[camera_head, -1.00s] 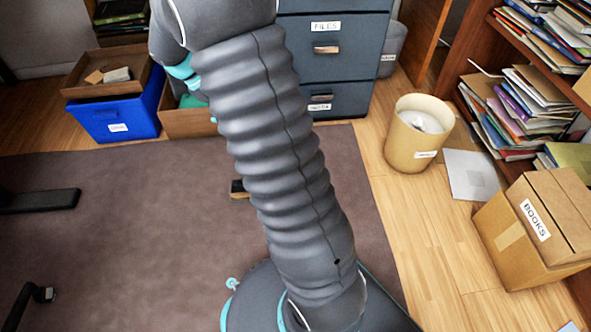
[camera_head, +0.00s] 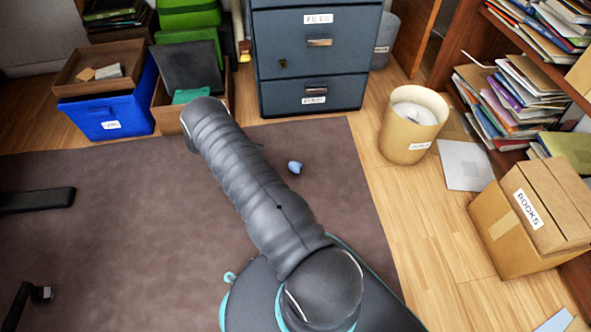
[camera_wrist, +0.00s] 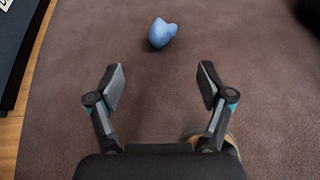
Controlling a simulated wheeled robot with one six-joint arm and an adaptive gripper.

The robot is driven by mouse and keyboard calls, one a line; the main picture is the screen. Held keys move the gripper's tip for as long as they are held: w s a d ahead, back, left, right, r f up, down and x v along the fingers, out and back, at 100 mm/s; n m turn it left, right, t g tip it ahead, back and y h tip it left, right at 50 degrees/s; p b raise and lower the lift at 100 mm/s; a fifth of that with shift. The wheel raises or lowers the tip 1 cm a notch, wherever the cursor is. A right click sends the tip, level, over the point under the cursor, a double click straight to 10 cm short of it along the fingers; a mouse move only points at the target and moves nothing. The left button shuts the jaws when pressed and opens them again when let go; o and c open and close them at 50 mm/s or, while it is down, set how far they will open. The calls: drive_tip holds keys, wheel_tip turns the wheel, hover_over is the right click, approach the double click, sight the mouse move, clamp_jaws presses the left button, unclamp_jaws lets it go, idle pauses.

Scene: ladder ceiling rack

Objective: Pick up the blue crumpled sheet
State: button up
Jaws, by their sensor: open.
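The blue crumpled sheet (camera_head: 295,167) is a small light-blue lump on the brown rug, in front of the filing cabinet. In the wrist view the sheet (camera_wrist: 162,33) lies near the top, a little left of centre. My gripper (camera_wrist: 161,82) is open and empty, with its two fingers spread wide. The sheet lies beyond the fingertips, not between them. In the head view my arm reaches toward the back left, and the gripper is hidden behind it.
The rug (camera_head: 90,250) around the sheet is clear. Behind it stand a blue filing cabinet (camera_head: 318,60), a blue bin (camera_head: 105,118) and a box with folders. At right are a tan wastebasket (camera_head: 412,150) and a box marked BOOKS (camera_head: 530,215). Black chair legs (camera_head: 38,200) lie at left.

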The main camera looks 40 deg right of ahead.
sight(296, 168)
drive_tip(key=shift+s+d+f, duration=0.15)
drive_tip(key=shift+s+f, duration=0.05)
drive_tip(key=shift+f, duration=0.45)
drive_tip(key=shift+s+d+f, duration=0.1)
drive_tip(key=shift+s+f, duration=0.1)
drive_tip(key=shift+f, duration=0.4)
drive_tip(key=x, duration=0.8)
drive_tip(key=shift+s+d, duration=0.25)
drive_tip(key=shift+r+x, duration=0.15)
drive_tip(key=shift+x, duration=1.2)
drive_tip(key=shift+r+x, duration=0.1)
drive_tip(key=shift+x, duration=1.25)
drive_tip(key=shift+s, duration=0.1)
drive_tip(key=c, duration=1.1)
